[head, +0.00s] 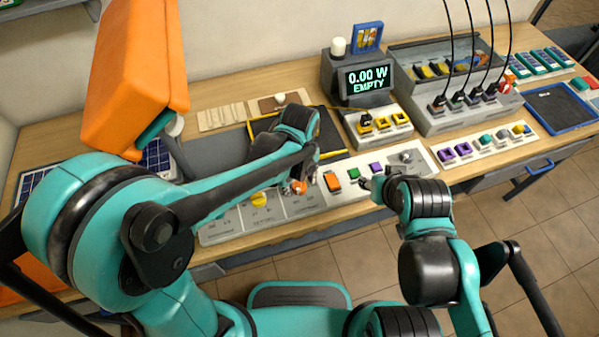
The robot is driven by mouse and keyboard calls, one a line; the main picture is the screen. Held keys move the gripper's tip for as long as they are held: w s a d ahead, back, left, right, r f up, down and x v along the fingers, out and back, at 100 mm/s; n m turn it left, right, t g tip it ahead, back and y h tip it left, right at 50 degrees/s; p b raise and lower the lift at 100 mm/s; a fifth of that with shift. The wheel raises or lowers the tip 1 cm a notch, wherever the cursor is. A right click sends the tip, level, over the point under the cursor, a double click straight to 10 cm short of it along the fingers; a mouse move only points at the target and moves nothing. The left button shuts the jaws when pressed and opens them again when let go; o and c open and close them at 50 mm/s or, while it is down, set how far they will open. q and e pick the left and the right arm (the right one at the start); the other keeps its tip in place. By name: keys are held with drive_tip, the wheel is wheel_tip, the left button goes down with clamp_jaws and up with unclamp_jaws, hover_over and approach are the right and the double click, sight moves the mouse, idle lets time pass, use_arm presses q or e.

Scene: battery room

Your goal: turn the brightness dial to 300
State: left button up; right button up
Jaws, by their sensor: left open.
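A long light grey control panel (232,226) lies along the front of the bench. It carries a yellow dial (259,199) and an orange dial (299,187); the printed scales are too small to read, so I cannot tell which dial is for brightness. My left gripper (308,180) is open and points down at the orange dial, partly covering it. I cannot tell whether it touches the dial. My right gripper (367,184) is near the panel's right part, by the purple button; its fingers are too small to judge.
A display (368,78) reads 0.00 W EMPTY. An orange button (333,182) and a green button (353,173) sit right of the orange dial. A grey charging unit (446,117) with black cables stands at the back right. An orange lamp head (130,75) rises at the left.

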sight(300, 184)
use_arm(q)
wheel_tip(300, 184, up, 11)
drive_tip(key=shift+r, duration=0.15)
drive_tip(key=shift+s, duration=0.1)
idle(0.6)
